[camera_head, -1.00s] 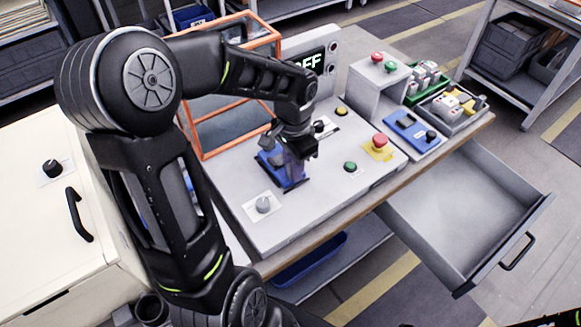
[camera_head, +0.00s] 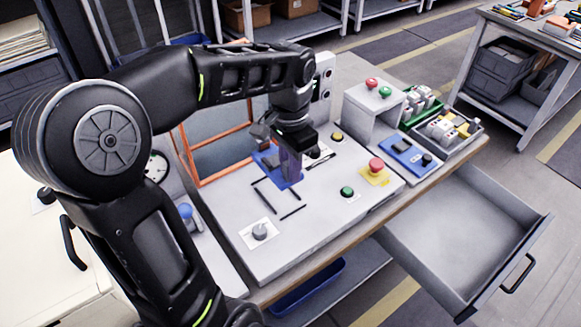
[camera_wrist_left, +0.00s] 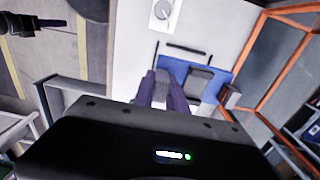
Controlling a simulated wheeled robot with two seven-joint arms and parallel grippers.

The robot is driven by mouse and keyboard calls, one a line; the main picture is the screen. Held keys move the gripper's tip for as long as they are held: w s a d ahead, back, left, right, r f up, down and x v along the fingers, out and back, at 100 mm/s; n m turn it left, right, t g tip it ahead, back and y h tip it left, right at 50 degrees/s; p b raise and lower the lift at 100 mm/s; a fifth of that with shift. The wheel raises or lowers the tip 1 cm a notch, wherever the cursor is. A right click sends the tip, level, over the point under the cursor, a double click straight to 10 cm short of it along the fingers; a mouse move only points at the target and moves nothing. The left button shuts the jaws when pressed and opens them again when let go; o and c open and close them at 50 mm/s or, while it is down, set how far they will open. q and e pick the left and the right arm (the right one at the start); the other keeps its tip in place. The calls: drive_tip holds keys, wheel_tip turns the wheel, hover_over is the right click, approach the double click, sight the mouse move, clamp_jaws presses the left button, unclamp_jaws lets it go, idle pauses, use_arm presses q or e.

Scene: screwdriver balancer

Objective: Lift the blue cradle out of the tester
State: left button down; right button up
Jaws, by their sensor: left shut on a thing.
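The blue cradle (camera_head: 287,181) is held above the tester's light grey top (camera_head: 300,228). Dark slot lines (camera_head: 270,196) show on the bare top in front of it. My left gripper (camera_head: 291,160) is shut on the cradle, its purplish fingers pointing down; they hide part of the cradle. In the left wrist view the cradle (camera_wrist_left: 218,76) shows as a blue plate with a grey block, beyond the fingers (camera_wrist_left: 163,90). A dark shape at that view's upper left may be my right gripper; its jaws cannot be made out.
An orange-framed guard (camera_head: 190,158) stands open behind the cradle. A grey knob (camera_head: 259,231), green button (camera_head: 347,191) and red emergency button (camera_head: 376,165) rise from the tester top. An open drawer (camera_head: 465,225) juts out at the right. A blue bin (camera_head: 308,287) sits below.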

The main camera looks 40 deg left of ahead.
use_arm(q)
wheel_tip(320, 180, up, 14)
drive_tip(key=p, duration=1)
drive_tip(key=shift+p, duration=0.3)
